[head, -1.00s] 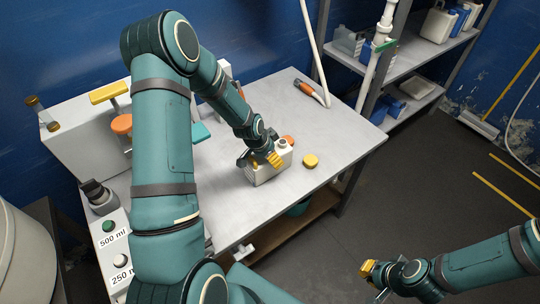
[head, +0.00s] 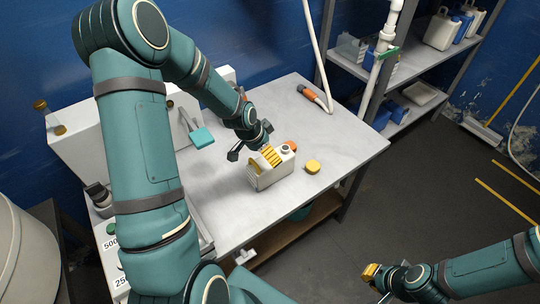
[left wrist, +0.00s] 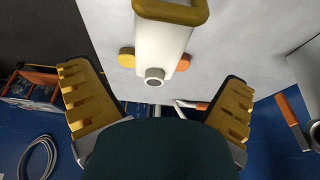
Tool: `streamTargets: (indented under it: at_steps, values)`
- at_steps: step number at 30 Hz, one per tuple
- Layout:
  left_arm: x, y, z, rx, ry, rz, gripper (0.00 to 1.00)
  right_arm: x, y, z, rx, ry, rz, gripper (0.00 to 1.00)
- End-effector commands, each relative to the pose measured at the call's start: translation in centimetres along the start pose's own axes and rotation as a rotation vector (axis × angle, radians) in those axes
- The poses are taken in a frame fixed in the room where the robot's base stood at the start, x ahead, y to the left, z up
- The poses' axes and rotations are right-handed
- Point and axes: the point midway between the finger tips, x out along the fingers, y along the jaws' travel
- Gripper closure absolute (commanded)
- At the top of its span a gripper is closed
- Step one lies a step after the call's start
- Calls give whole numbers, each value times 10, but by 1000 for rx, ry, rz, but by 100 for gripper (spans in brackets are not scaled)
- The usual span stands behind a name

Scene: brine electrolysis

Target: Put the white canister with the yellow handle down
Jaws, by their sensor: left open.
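A yellow cap (head: 312,167) and an orange cap (head: 291,145) lie close by the canister. An orange-and-grey tool (head: 314,96) lies at the table's back. A teal-ended lever (head: 202,137) stands by a white apparatus (head: 90,150). Shelves (head: 425,60) stand at the right.

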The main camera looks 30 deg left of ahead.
Motion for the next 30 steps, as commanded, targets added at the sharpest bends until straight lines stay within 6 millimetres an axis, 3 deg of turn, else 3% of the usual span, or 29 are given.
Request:
streamTargets:
  at_steps: [6, 11, 14, 17, 20, 24, 27, 30]
  values:
    - [-31, 0, 0, 0, 0, 0, 0, -4, -2, -2, 1, 5, 0, 100]
    - [-38, 0, 0, 0, 0, 0, 0, -5, -2, -3, 2, 6, 1, 100]
    - [-30, 11, 0, -16, -1, 17, 0, -5, -2, -3, 2, 6, 1, 100]
    - [-5, 49, 0, -81, -1, 69, 0, -5, -2, -2, 2, 6, 1, 100]
    - [29, 111, 8, -202, -20, 141, 0, -5, -2, -2, 2, 5, 1, 100]
    - [61, 196, 36, -391, -82, 206, 0, -5, -2, -2, 2, 5, 1, 100]
    - [72, 238, 59, -500, -128, 218, 0, -5, -2, -2, 1, 5, 1, 100]
    - [75, 260, 75, -566, -160, 215, 0, -5, -2, -2, 1, 5, 1, 100]
